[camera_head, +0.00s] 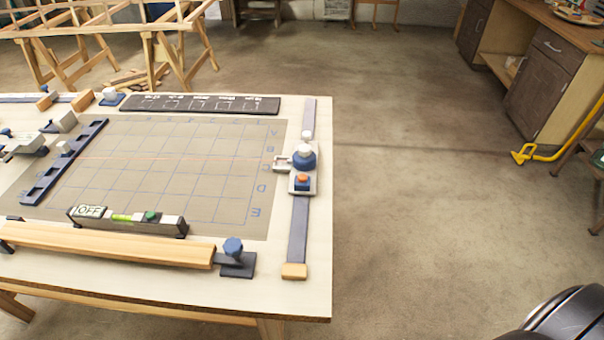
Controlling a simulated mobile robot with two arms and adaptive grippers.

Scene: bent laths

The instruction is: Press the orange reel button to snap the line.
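The orange reel button (302,179) sits on a small pale block on the slate-grey rail along the right side of the table. Just behind it is the blue reel (304,160) with a white knob on top. A thin reddish line (190,157) runs left from the reel across the gridded mat (225,205) toward the notched dark-blue bar (65,165). Neither gripper is in view. A dark rounded part at the bottom right corner looks like my own arm, with no fingers showing. Nothing touches the button.
A wooden lath (110,245) lies along the front edge, with a blue-knobbed clamp (235,255) at its right end. Behind it is a level-like box (130,220) marked OFF. A black board (200,104) lies at the back.

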